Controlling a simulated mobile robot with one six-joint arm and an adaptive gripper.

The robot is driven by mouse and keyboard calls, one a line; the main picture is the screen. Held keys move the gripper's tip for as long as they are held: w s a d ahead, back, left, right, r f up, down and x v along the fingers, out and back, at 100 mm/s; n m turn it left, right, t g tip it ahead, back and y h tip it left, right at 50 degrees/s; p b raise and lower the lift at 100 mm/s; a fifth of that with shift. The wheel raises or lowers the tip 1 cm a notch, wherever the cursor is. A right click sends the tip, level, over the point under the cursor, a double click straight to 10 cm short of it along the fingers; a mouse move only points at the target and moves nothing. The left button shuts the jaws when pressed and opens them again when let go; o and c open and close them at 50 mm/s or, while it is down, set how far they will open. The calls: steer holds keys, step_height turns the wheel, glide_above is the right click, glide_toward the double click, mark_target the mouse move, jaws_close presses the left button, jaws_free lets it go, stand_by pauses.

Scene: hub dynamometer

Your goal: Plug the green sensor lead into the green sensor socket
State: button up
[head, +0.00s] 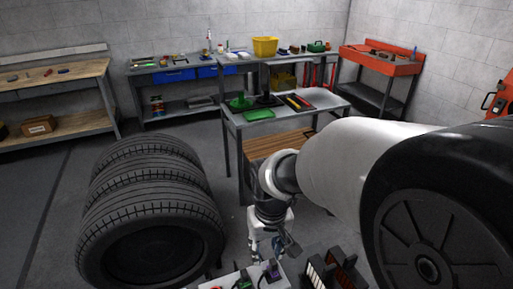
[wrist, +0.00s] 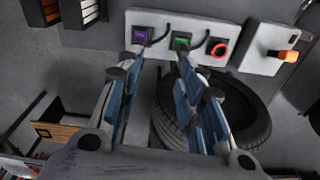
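A pale panel (wrist: 192,28) carries a purple square fitting (wrist: 142,34), a green square fitting (wrist: 181,42) and a red ring fitting (wrist: 217,48), with short black leads beside them. I cannot tell whether the green fitting is the socket or has the lead's plug in it. In the head view the panel (head: 222,281) is cut off at the bottom edge, with green (head: 243,284) and purple (head: 271,273) parts. My gripper (wrist: 160,60) is open, its fingertips apart in front of the purple and green fittings. Nothing shows between them. My gripper (head: 265,244) also shows above the panel in the head view.
A pale box with an orange part (wrist: 288,56) is right of the panel. Dark slotted racks (head: 335,268) stand beside the panel. Stacked tyres (head: 150,210) stand left of my arm. A grey table (head: 285,113) with a green tray and benches stand farther back.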

steer(key=n+g+p, duration=0.1)
steer(key=p, duration=0.1)
glide_above(244, 272)
step_height(244, 272, down, 6)
steer(key=shift+d+f, duration=0.1)
step_height(244, 272, down, 9)
steer(key=b, duration=0.6)
steer(key=shift+c, duration=0.2)
jaws_close()
steer(key=shift+r+p, duration=0.55)
steer(key=shift+r, duration=0.25)
stand_by(0.4)
steer(key=shift+r+p, duration=1.55)
steer(key=shift+r, duration=0.5)
